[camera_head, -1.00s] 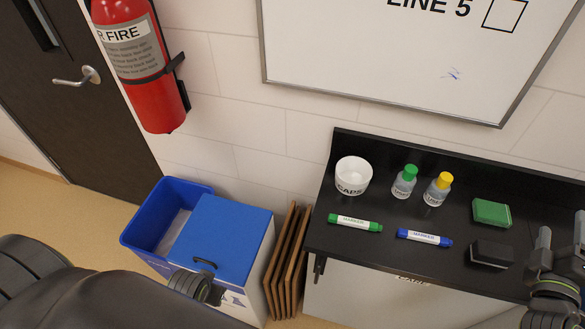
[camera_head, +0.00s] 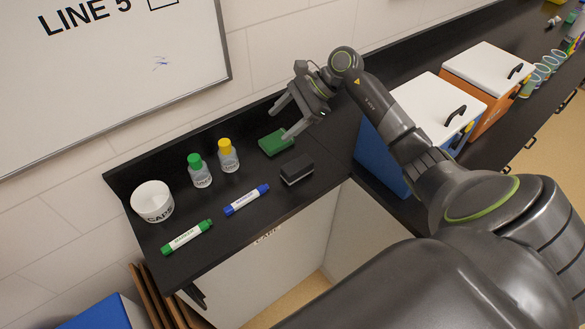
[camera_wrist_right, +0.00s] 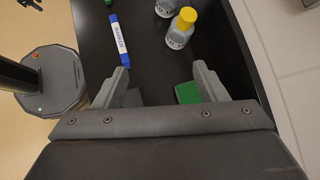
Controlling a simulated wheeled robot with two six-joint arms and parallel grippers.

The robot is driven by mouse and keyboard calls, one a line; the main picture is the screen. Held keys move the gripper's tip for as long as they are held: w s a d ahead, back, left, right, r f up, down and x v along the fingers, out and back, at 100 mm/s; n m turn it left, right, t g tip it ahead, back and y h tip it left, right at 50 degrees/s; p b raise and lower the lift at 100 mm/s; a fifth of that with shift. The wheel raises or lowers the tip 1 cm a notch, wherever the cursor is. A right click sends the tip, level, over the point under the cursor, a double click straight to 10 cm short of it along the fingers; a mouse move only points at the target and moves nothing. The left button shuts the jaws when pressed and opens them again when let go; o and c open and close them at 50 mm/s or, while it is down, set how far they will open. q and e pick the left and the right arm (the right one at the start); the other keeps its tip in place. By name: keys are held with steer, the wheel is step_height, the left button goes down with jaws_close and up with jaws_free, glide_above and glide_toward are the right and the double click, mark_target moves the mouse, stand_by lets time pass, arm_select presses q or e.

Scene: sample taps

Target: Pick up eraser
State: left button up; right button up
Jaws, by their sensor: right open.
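A black block eraser (camera_head: 297,169) with a pale band along its side lies on the black counter (camera_head: 222,232) near its front edge. A green block (camera_head: 276,143) lies just behind it. My right gripper (camera_head: 281,122) is open and empty, its fingers pointing down and left above the green block and behind the eraser. I cannot make out the eraser clearly there. My left gripper is out of view.
A blue bin (camera_head: 375,157) and an orange bin (camera_head: 491,117) stand right.

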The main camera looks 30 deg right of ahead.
steer(key=s+d+r+n+g+h, duration=0.1)
steer(key=s+d+n+g+h, duration=0.2)
steer(key=d, duration=0.5)
steer(key=m+h+b, duration=0.1)
steer(key=b, duration=0.4)
glide_toward(299, 163)
steer(key=f, duration=0.1)
steer(key=a+f, duration=0.1)
steer(key=f, duration=0.1)
steer(key=shift+w+a+g, duration=0.1)
steer(key=shift+w+g, duration=0.05)
steer(key=shift+g, duration=0.15)
steer(key=shift+b+x, duration=0.75)
steer(key=shift+x, duration=2.75)
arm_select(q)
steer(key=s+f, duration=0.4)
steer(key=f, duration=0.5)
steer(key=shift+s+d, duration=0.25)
arm_select(e)
steer(key=shift+c, duration=0.4)
steer(key=c, duration=1)
